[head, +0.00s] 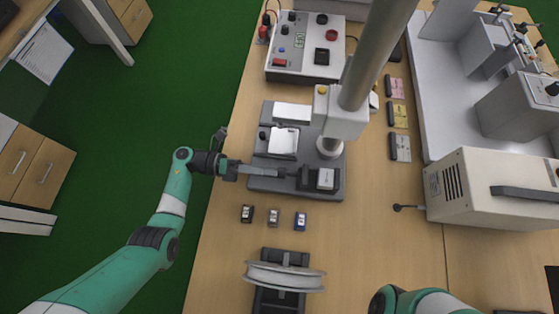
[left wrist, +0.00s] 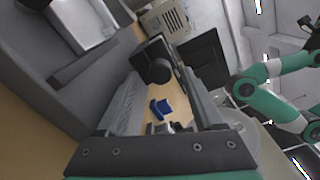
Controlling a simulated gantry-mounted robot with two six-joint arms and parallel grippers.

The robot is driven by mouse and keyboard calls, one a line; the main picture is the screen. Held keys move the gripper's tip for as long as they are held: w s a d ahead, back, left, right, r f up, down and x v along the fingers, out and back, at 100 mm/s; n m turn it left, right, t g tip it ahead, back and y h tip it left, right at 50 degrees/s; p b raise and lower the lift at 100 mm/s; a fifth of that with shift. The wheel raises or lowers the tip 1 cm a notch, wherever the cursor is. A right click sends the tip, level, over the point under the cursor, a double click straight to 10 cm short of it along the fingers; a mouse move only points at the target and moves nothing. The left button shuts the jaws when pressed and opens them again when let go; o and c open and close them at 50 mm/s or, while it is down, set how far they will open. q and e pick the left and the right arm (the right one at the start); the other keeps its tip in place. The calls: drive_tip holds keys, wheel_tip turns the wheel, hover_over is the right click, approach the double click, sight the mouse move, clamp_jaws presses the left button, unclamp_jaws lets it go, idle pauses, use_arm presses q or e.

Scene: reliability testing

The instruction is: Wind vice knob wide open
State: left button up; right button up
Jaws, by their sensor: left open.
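The vice (head: 325,180) is a small dark and light block at the front right of a grey test stand (head: 262,184). Its black round knob (left wrist: 158,71) shows in the left wrist view between the far ends of my fingers. In the head view my gripper hides the knob or blends with it. My left gripper (head: 284,173) reaches in from the left, low over the stand's front edge, its fingers pointing at the vice. The fingers are apart, with space visible around the knob; I cannot tell whether either touches it. My right gripper is out of view.
A control box (head: 305,47) stands behind the stand. A press column (head: 372,60) rises above it. Small parts, including a blue one (head: 300,221), lie in front, with a spool (head: 285,277) nearer. A beige oven (head: 490,188) stands right. Bench between stand and oven is mostly clear.

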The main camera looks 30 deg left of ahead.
use_arm(q)
drive_tip(key=v, duration=0.8)
drive_tip(key=shift+d, duration=0.1)
